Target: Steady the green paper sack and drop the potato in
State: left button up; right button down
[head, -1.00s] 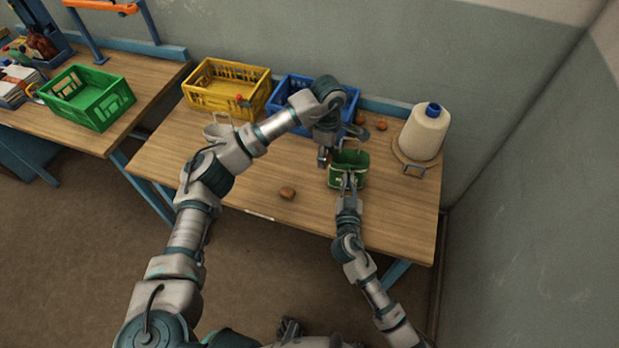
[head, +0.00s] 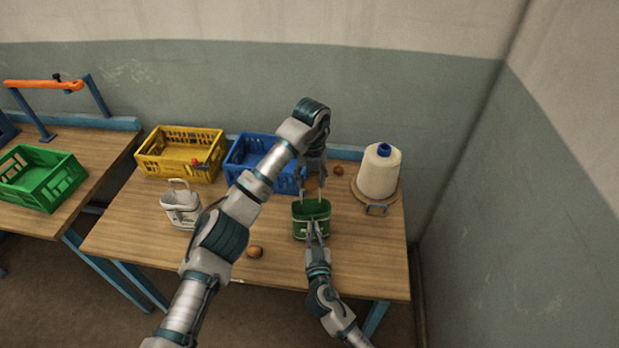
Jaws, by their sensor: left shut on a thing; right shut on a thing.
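The green paper sack (head: 299,227) stands open on the table, its mouth facing up. My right gripper (head: 314,231) is shut on the sack's near rim. My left gripper (head: 312,188) is above and just behind the sack's mouth, pointing down. It is shut on a brown potato (head: 312,184), small and partly hidden between the fingers. The potato is above the sack, and I cannot tell exactly how far over the opening it is.
Another potato (head: 255,252) lies near the front edge, and one (head: 339,170) lies at the back. A white sack (head: 180,212) stands left. Yellow (head: 180,171) and blue (head: 243,180) crates stand behind.

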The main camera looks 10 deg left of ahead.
pick_arm(q)
send_near(311, 202)
jog(key=shift+s+d+f, duration=0.15)
jog(key=shift+s+f, duration=0.85)
jog(key=shift+s, duration=0.25)
jog(key=shift+f, duration=0.25)
jog(key=shift+f, duration=2.05)
jog(key=o, duration=1)
jog(key=shift+o, duration=0.2)
notch_tip(311, 202, up, 12)
jog(key=shift+f, duration=0.1)
